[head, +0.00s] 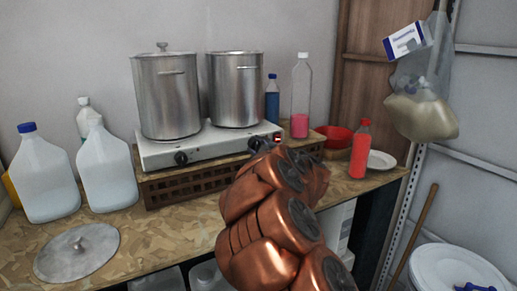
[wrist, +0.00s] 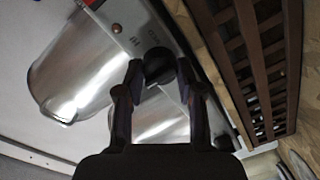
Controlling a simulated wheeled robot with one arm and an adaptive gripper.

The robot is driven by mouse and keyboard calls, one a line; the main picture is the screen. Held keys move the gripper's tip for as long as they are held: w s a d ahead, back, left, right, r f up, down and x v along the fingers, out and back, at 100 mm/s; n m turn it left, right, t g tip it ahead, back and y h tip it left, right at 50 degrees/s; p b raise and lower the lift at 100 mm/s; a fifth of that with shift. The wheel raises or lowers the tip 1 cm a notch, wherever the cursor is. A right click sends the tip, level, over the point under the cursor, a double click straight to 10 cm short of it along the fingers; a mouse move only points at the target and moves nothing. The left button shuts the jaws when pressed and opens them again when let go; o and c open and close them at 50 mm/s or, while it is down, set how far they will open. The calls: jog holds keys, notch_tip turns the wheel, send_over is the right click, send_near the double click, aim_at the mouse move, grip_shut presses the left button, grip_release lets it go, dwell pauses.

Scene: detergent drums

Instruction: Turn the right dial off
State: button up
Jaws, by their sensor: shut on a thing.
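The right dial (wrist: 159,66) is a round black knob on the stove's front panel. In the wrist view it sits between the two fingertips of my gripper (wrist: 160,73), which is shut on it. The left dial (head: 181,157) shows clear of the arm. The white stove (head: 215,148) carries two steel pots.
The left pot (head: 166,95) has a lid; the right pot (head: 235,90) stands close beside it. A slatted wooden crate (head: 190,187) supports the stove. White jugs (head: 106,170) and a loose lid (head: 77,252) are on the left. A red bottle (head: 360,150) and red bowl (head: 333,136) are on the right.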

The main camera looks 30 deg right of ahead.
jog(key=o, duration=1.2)
jog(key=shift+c, duration=0.2)
jog(key=shift+s, duration=0.1)
jog(key=s, duration=1.1)
jog(key=shift+s+a+r, duration=0.35)
jog(key=shift+s+a, duration=0.05)
